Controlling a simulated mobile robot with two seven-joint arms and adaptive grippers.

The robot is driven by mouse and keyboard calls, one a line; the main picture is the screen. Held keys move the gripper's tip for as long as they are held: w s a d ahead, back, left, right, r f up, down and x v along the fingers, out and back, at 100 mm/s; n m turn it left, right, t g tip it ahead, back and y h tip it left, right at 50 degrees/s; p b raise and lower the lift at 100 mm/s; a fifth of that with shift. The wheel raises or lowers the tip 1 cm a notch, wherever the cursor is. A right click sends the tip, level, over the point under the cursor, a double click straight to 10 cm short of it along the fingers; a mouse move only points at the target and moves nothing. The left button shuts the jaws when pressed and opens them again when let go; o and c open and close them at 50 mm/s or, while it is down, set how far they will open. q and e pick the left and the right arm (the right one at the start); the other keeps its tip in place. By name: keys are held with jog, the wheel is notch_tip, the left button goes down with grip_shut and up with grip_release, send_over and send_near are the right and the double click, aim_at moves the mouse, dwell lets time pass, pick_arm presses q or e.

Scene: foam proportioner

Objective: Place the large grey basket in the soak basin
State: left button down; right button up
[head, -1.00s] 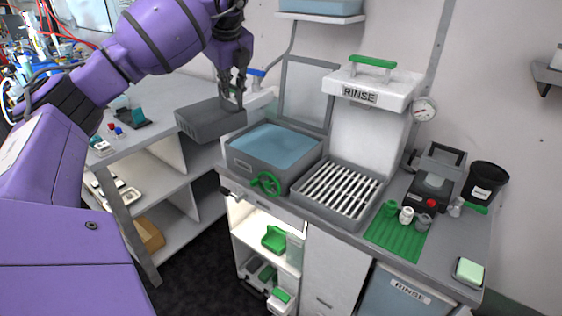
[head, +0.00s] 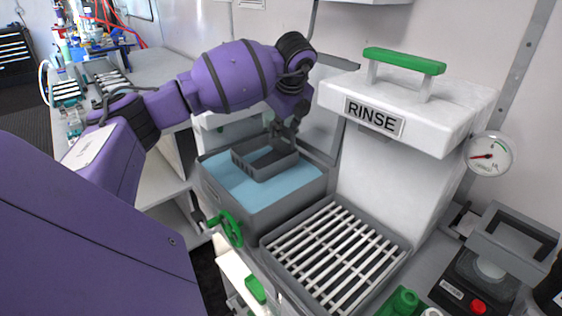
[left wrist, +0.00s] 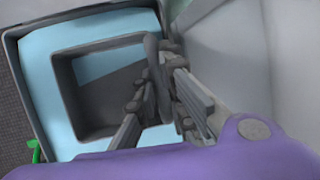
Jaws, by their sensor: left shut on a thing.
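The large grey basket (head: 262,166) is over the blue water of the soak basin (head: 232,222), inside the outline of its rim in the head view. In the left wrist view the basket (left wrist: 85,125) also lies within the basin's rim (left wrist: 95,17), with water showing around it. I cannot tell whether it touches the water or hangs just above it. My left gripper (head: 284,134) is shut on the basket's right side; in the left wrist view its fingers (left wrist: 160,85) close on that wall. My right gripper is not in view.
The slatted drain tray (head: 335,255) and the white RINSE unit (head: 400,125) with a green handle stand right of the basin. A green valve wheel (head: 228,229) sits at the basin's front. A pressure gauge (head: 490,154) is on the right.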

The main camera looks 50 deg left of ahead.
aim_at(281, 155)
pick_arm(q)
jog(key=f, duration=0.4)
jog(key=shift+s+f, duration=0.15)
jog(key=shift+s, duration=0.2)
jog(key=shift+f, duration=0.35)
notch_tip(281, 155, down, 3)
jog(key=shift+p, duration=0.4)
jog(key=shift+w+f, duration=0.1)
jog(key=shift+f, duration=0.3)
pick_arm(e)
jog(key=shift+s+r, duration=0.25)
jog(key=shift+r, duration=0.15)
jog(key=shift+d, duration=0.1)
pick_arm(q)
jog(key=c, duration=2.3)
grip_release()
jog(key=shift+f, duration=0.1)
jog(key=shift+o, duration=1)
